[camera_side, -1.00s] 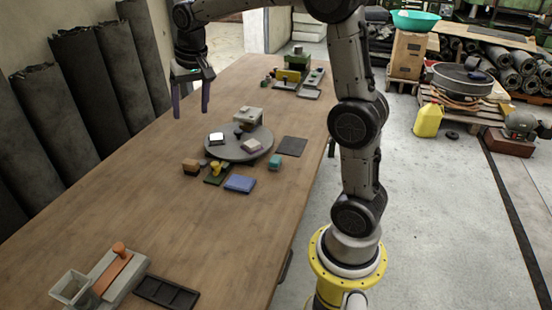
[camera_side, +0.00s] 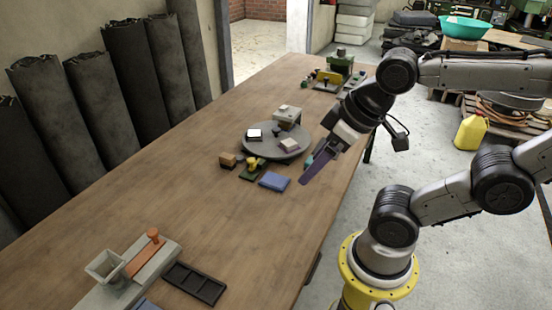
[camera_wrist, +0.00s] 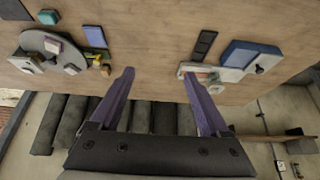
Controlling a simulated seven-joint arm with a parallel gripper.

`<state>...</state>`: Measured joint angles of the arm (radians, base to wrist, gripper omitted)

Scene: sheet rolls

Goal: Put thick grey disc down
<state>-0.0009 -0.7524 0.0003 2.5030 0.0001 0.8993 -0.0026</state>
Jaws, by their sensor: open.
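A round grey disc (camera_side: 265,149) lies on the wooden table in the side view and carries several small blocks and a grey box. I cannot tell for sure that it is the thick grey disc. It also shows at the upper left of the wrist view (camera_wrist: 36,41). My gripper (camera_side: 307,178) is tilted downward above the table, to the right of the disc in the side view. In the wrist view my gripper (camera_wrist: 158,76) has its two purple fingers spread, with nothing between them.
A blue block (camera_side: 274,181), a brown block (camera_side: 228,160) and a teal block, partly behind my gripper, lie near the disc. A grey fixture with an orange bar (camera_side: 143,259) and a black slotted tray (camera_side: 195,283) stand at the near end. The table between is clear.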

